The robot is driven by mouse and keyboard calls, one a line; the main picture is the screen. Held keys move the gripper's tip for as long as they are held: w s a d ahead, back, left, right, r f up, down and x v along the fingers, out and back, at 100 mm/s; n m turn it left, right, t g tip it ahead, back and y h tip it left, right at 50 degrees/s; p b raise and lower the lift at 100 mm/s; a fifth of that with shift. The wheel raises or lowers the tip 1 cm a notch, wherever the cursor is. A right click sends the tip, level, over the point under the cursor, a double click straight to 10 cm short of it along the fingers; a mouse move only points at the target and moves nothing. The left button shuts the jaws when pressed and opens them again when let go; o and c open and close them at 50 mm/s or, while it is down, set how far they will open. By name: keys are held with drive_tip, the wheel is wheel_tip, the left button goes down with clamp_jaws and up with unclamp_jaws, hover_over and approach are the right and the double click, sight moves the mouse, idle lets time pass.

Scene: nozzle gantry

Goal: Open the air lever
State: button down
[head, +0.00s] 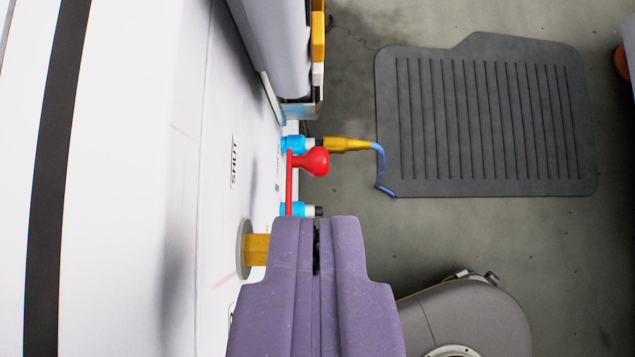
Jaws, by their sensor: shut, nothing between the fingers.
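The air lever is a red bar with a round red knob (314,162), standing out from the white panel (190,200) near the picture's centre. The bar runs down the picture from the knob towards my gripper, and its lower end is close to the fingertips. The word SHUT (234,161) is printed on the panel to the left of the lever. Another label nearer the lever is too foreshortened to read. My purple gripper (317,222) is shut and empty, just below the lever in the picture. I cannot tell whether it touches the bar.
Blue fittings (292,209) sit at both ends of the lever. A yellow connector (345,144) with a blue hose (380,168) sticks out by the knob. A yellow stub (256,250) on a grey disc is left of my fingers. A ribbed dark mat (480,125) lies on the floor.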

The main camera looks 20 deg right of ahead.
drive_tip(key=b, duration=0.4)
hover_over(316, 174)
wheel_tip(316, 174, down, 8)
drive_tip(key=shift+d, duration=0.1)
wheel_tip(316, 174, down, 3)
drive_tip(key=shift+s+f+b, duration=0.1)
drive_tip(key=shift+b, duration=0.35)
drive_tip(key=shift+f, duration=0.3)
drive_tip(key=shift+f, duration=0.15)
drive_tip(key=shift+w+f+b, duration=0.2)
drive_tip(key=shift+f+b, duration=0.3)
drive_tip(key=shift+f, duration=0.1)
drive_tip(key=shift+w+f+b, duration=0.2)
drive_tip(key=shift+f+b, duration=0.25)
drive_tip(key=shift+f, duration=0.1)
drive_tip(key=shift+f+b, duration=0.45)
drive_tip(key=shift+f, duration=0.65)
